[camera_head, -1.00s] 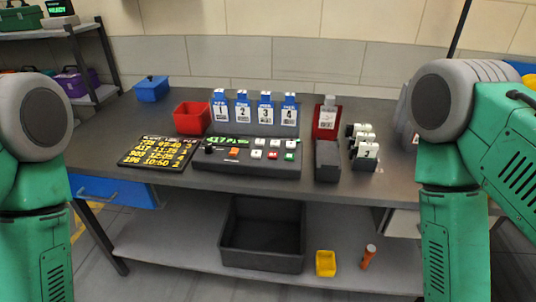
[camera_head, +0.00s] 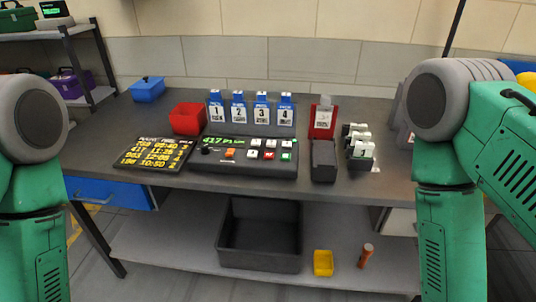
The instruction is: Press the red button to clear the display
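The dark control panel (camera_head: 215,166) sits on the workbench near its front edge. Its display (camera_head: 226,141) shows green characters that seem to start with 417; the rest is hard to read. A small red button (camera_head: 269,155) sits in the lower row on the right side of the panel, between a white button (camera_head: 252,154) and a green button (camera_head: 287,156). An orange button (camera_head: 230,154) and a black knob (camera_head: 206,151) are to the left. My arms show at both picture edges, well apart from the panel. Neither gripper is in view.
A board with yellow text (camera_head: 153,153) lies left of the panel. A red bin (camera_head: 187,119) and numbered blue holders (camera_head: 239,114) stand behind it. A red holder (camera_head: 322,122), a dark tray (camera_head: 323,160) and several white-labelled items (camera_head: 359,146) stand right. A black crate (camera_head: 259,258) is below.

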